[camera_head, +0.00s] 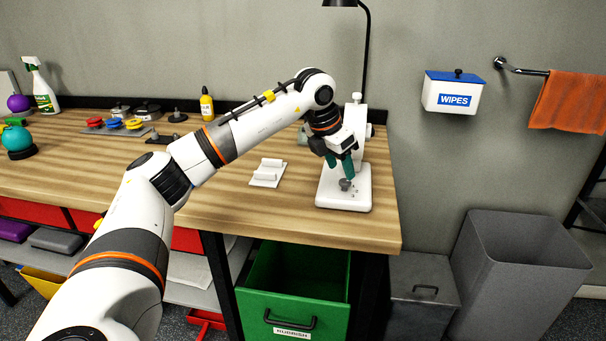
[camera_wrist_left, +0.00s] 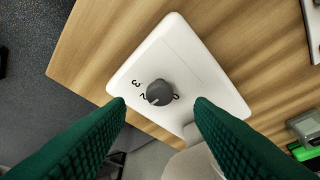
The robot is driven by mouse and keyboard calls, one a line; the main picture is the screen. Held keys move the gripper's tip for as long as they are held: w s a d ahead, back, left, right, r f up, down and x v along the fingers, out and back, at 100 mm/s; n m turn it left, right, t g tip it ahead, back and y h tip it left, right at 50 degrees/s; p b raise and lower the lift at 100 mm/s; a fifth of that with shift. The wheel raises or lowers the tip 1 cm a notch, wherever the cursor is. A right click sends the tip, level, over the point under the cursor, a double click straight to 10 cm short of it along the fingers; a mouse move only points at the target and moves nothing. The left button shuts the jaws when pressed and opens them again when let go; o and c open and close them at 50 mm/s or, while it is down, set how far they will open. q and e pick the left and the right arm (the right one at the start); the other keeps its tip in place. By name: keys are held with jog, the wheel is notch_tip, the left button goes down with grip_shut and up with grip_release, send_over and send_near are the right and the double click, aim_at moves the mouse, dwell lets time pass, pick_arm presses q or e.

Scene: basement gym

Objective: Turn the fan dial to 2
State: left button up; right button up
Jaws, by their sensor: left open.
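The white fan base (camera_head: 338,196) stands at the right front part of the wooden bench, with its white post (camera_head: 356,122) behind my gripper. The grey round dial (camera_head: 345,184) sits on top of the base; in the left wrist view the dial (camera_wrist_left: 160,92) has black numerals beside it, with 3, 2 and 0 readable. A pale mark on the dial faces the numerals, but I cannot tell exactly which one. My left gripper (camera_head: 340,167) has green fingers, open and empty, above the dial. In the wrist view the fingertips lie on either side of it, apart from it.
A white folded item (camera_head: 268,172) lies left of the fan on the bench (camera_head: 230,205). A black lamp pole (camera_head: 367,60) rises behind the fan. The green drawer (camera_head: 292,290) hangs open below. A yellow bottle (camera_head: 206,104) stands behind my arm. Bare wood lies around the fan base.

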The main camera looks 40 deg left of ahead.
pick_arm(q)
jog(key=shift+s+a+r, duration=0.3)
jog(key=shift+s+r, duration=0.2)
jog(key=shift+s, duration=0.35)
jog(key=s+a+b, duration=0.1)
jog(key=s+a, duration=0.1)
jog(key=s, duration=0.8)
jog(key=shift+s+a+b, duration=0.15)
jog(key=shift+s+b, duration=0.1)
jog(key=shift+b, duration=0.15)
pick_arm(e)
jog(key=w+r, duration=0.3)
jog(key=w, duration=0.1)
jog(key=shift+a, duration=0.35)
